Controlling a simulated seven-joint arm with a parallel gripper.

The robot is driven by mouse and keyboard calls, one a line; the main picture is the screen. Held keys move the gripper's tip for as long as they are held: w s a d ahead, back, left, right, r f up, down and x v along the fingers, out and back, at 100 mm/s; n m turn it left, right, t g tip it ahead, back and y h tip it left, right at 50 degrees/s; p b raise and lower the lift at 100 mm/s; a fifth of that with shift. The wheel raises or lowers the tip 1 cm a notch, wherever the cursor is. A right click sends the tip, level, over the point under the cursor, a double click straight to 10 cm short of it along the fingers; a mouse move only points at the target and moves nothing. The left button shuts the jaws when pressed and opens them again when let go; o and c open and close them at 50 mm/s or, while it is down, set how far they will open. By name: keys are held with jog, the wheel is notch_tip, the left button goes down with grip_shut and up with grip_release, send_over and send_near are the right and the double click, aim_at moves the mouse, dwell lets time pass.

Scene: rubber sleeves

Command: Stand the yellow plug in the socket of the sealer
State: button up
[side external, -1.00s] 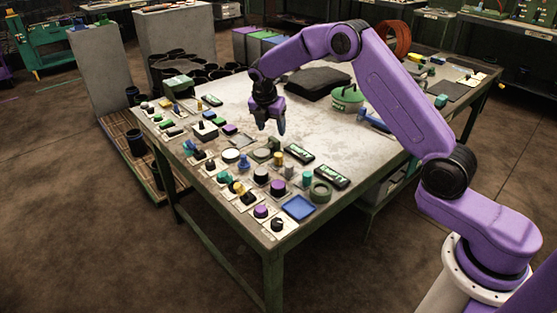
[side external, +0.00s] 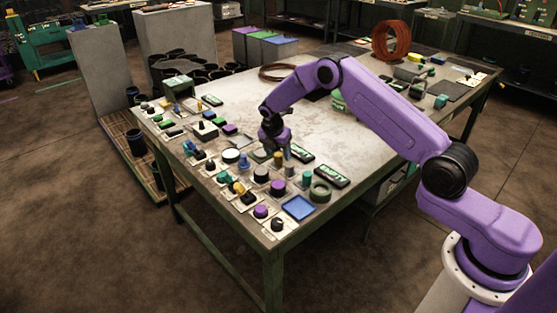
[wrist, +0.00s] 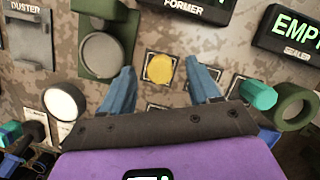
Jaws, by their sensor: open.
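The yellow plug (side external: 278,158) stands among small parts near the front of the table. In the wrist view its round top (wrist: 159,68) shows between my two fingers, on a small dark-edged plate. My gripper (wrist: 163,86) is open and points down, one blue finger on each side of the plug with gaps between. In the side view my gripper (side external: 279,148) is close above the plug. The sealer's sign (wrist: 287,32) reads EMPTY. A thick green ring (wrist: 296,105) with a round hole lies beside it; it also shows in the side view (side external: 320,192). I cannot tell for certain that this is the socket.
A teal cylinder (wrist: 258,94) stands between the plug and the green ring. A green block with a grey disc (wrist: 101,55) is left of my fingers, and a white-topped knob (wrist: 65,102) is nearby. The table's middle (side external: 225,110) is largely clear.

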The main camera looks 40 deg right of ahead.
jog(key=shift+f, duration=0.25)
grip_shut()
jog(key=shift+r, duration=0.15)
